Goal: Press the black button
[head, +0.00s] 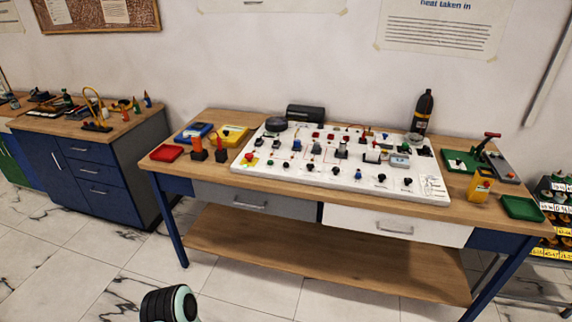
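A white panel (432,187) lies on the wooden workbench and bears many small knobs, buttons and switches in red, black, blue and other colours. Several small black controls sit along its front row, among them one black control (381,178) and another (407,181) towards the right. They are too small to tell which is the black button and which are knobs. Neither gripper is in view. A dark and white rounded piece with a teal ring at the bottom edge looks like part of my arm.
The workbench (215,178) has two drawers and a lower shelf. The floor in front is clear.

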